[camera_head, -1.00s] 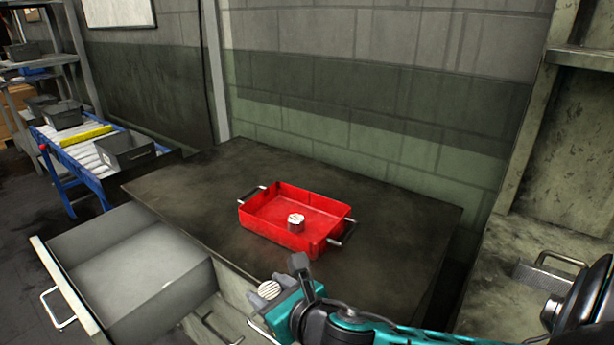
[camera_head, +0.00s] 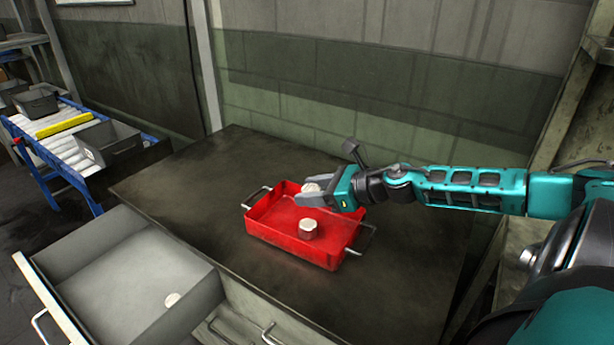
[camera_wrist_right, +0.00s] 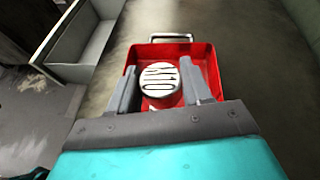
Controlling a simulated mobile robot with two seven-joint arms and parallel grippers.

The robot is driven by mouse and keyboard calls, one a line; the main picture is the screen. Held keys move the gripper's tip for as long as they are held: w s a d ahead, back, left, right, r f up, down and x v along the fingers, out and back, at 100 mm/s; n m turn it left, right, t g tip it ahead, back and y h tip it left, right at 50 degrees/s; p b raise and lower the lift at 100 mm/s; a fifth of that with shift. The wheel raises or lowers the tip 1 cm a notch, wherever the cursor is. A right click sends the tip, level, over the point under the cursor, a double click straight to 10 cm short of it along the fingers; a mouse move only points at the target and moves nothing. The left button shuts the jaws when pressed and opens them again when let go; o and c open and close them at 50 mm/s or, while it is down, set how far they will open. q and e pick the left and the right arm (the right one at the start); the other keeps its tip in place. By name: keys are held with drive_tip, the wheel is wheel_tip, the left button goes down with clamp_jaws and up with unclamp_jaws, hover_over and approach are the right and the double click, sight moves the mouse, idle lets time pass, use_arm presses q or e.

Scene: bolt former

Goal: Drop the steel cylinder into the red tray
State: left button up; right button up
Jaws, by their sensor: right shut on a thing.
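The red tray (camera_head: 285,237) sits on the dark table, with one steel cylinder (camera_head: 308,229) standing inside it. My right gripper (camera_head: 313,193) is over the back part of the tray, shut on another steel cylinder (camera_head: 311,187). In the right wrist view the held cylinder (camera_wrist_right: 158,80) is between the two fingers (camera_wrist_right: 160,88), its striped round top facing the camera. The red tray (camera_wrist_right: 205,58) shows beyond and below it. The cylinder's lower end is hidden. My left gripper is not in view.
The dark table (camera_head: 190,185) is clear around the tray. An open grey drawer (camera_head: 120,270) at the lower left holds a small pale round piece (camera_head: 172,300). A roller conveyor (camera_head: 60,145) with grey bins stands at the far left. A block wall is behind.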

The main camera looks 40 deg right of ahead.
drive_tip(key=shift+w+d+r, duration=0.3)
drive_tip(key=shift+w+d, duration=0.15)
drive_tip(key=shift+d, duration=0.15)
drive_tip(key=shift+f, duration=2.9)
drive_tip(key=o, duration=1.3)
drive_tip(key=shift+o, duration=0.2)
drive_tip(key=shift+s+f, duration=0.1)
drive_tip(key=v, duration=1.3)
